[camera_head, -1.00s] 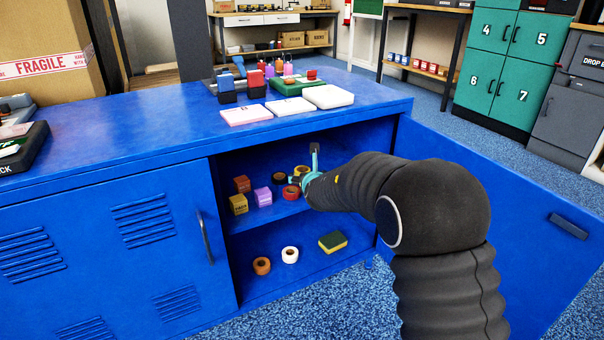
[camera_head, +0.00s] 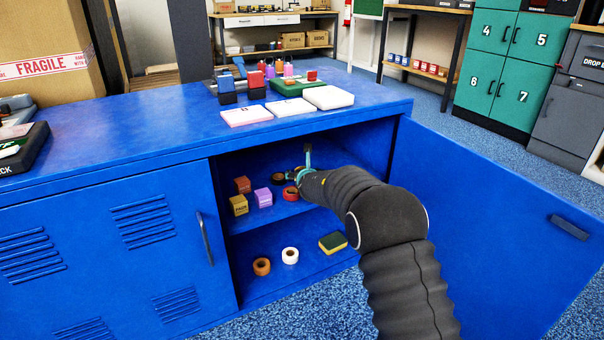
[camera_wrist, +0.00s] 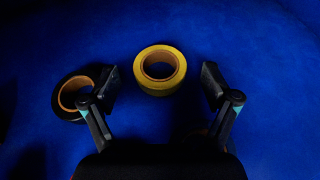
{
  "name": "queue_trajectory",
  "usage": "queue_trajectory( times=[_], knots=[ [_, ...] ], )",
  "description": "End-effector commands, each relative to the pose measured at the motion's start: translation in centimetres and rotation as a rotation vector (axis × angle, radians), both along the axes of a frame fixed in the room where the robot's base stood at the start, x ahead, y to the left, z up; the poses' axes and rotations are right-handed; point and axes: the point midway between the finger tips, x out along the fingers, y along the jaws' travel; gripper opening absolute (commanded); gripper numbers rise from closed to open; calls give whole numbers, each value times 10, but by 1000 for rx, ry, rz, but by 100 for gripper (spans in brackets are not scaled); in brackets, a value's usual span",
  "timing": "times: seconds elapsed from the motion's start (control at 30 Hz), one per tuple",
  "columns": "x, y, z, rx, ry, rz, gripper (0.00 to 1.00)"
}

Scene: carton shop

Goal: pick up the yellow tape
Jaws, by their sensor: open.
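The yellow tape (camera_wrist: 160,84) lies on the blue shelf in the wrist view, a roll with a brown core seen from above.
A black tape roll (camera_wrist: 72,97) lies just left of my left finger. A red roll (camera_head: 291,193), a purple box (camera_head: 263,197) and a yellow box (camera_head: 238,205) share the upper shelf. The open door (camera_head: 480,215) stands right of my arm.

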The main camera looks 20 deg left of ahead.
Motion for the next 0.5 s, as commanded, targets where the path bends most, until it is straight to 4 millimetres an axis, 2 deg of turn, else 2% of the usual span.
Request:
queue_trajectory(
  times=[0.27,0.4,0.47,0.5],
  knots=[
    [2,1,-1,-1,0,0,87],
    [2,1,-1,-1,0,0,52],
    [2,1,-1,-1,0,0,37],
    [2,1,-1,-1,0,0,33]
  ],
)
